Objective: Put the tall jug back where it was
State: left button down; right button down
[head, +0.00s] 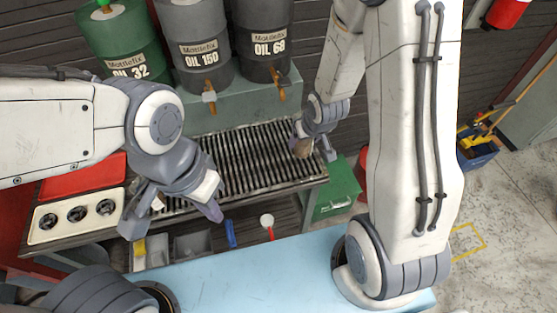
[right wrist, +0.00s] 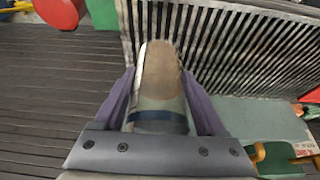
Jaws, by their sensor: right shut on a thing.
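The tall jug (right wrist: 160,90) is between the purple fingers of my right gripper (right wrist: 160,108) in the right wrist view, with a brownish top and a pale body with a dark blue band. In the head view my right gripper (head: 314,150) is at the right end of the slatted grate (head: 245,160), shut on the jug (head: 302,148), of which only a small brown part shows. I cannot tell whether the jug touches the grate. My left gripper (head: 172,218) is open over the front left of the bench, apart from the jug.
Oil drums, green (head: 122,40) and dark (head: 200,45), stand on a ledge behind the grate, with taps facing it. A cream panel with round holes (head: 75,215) and a red tray (head: 85,175) lie left. A green box (head: 335,190) is right of the bench.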

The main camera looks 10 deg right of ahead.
jog(key=shift+d+r, duration=0.2)
jog(key=shift+d, duration=0.3)
jog(key=s+d+r+n+y+p, duration=0.2)
jog(key=s+d+n+y+p, duration=0.1)
jog(key=s+d+n, duration=0.4)
jog(key=shift+g, duration=0.4)
jog(key=w+a+f+b, duration=0.1)
jog(key=w+a+f, duration=0.2)
jog(key=a, duration=0.1)
jog(key=w+a+f+b, duration=0.2)
jog(key=w+a+f, duration=0.2)
jog(key=shift+w+a+f, duration=0.1)
jog(key=shift+w+f, duration=0.05)
jog(key=shift+w, duration=0.05)
jog(key=shift+f+b, duration=1.25)
jog(key=shift+f, duration=0.8)
